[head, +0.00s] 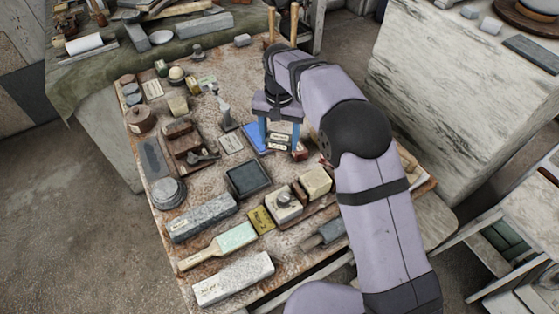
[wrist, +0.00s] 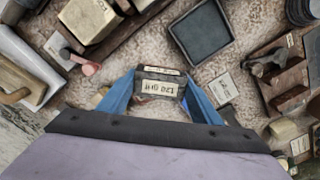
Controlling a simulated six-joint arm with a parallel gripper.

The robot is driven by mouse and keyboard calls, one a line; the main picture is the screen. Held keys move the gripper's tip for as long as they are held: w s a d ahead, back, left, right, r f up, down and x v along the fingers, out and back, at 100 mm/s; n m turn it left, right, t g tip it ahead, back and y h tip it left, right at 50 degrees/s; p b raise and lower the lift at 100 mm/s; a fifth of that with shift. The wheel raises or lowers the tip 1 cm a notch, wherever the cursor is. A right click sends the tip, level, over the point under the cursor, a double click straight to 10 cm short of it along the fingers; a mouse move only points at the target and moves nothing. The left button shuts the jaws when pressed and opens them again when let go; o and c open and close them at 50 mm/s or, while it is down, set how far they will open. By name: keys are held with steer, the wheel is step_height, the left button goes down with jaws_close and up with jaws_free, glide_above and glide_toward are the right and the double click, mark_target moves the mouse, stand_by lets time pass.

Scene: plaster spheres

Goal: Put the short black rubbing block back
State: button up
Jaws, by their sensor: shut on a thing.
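My gripper (head: 279,137) has its blue fingers shut on a short black block, which is the black rubbing block (wrist: 160,76). In the wrist view the block sits between the fingertips (wrist: 161,92), and its pale labels face the camera; one seems to read "120 grit". In the head view the block is small between the fingers, over the far right part of the worktable (head: 209,256). Whether it touches the table is hard to tell. Its underside is hidden.
A square dark tray (head: 247,179) lies nearer, also in the wrist view (wrist: 200,32). Pale blocks (head: 316,180) stand to its right. Grey stone (head: 203,217) lies in front.

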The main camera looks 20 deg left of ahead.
mark_target(280, 138)
steer(key=shift+f+p, duration=1.3)
steer(key=shift+f, duration=3.05)
steer(key=shift+f, duration=0.1)
steer(key=shift+f, duration=0.1)
steer(key=o, duration=1.1)
steer(key=shift+o, duration=0.2)
step_height(280, 138, up, 12)
steer(key=b, duration=0.4)
steer(key=shift+r, duration=0.2)
